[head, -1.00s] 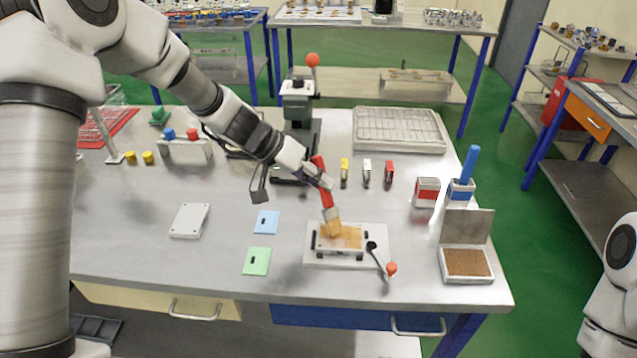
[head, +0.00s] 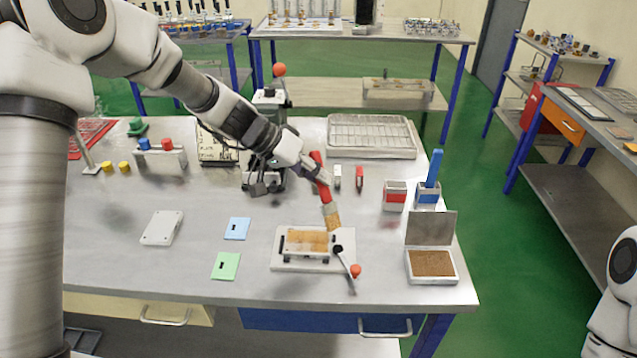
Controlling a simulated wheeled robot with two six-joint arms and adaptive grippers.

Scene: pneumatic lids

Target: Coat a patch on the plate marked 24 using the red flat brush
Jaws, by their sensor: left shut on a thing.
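My left gripper (head: 317,174) is shut on the red flat brush (head: 324,192), which tilts with its tan bristles down. The bristle end is beside the upper right corner of a clamped plate with an orange-brown surface (head: 306,241), and looks clear of it. That plate sits in a white fixture (head: 285,264) with a red-knobbed lever (head: 355,271) on its right. I cannot read a 24 on any plate. A blue plate (head: 237,229), a green plate (head: 226,266) and a white plate (head: 161,228) lie to the left. My right gripper is out of view.
An open box with a brown pad (head: 433,263) stands at the table's right front. A red-and-white holder (head: 395,196) and a blue-handled brush in a holder (head: 432,174) stand behind it. A grey tray (head: 371,136) lies at the back. The front middle table is clear.

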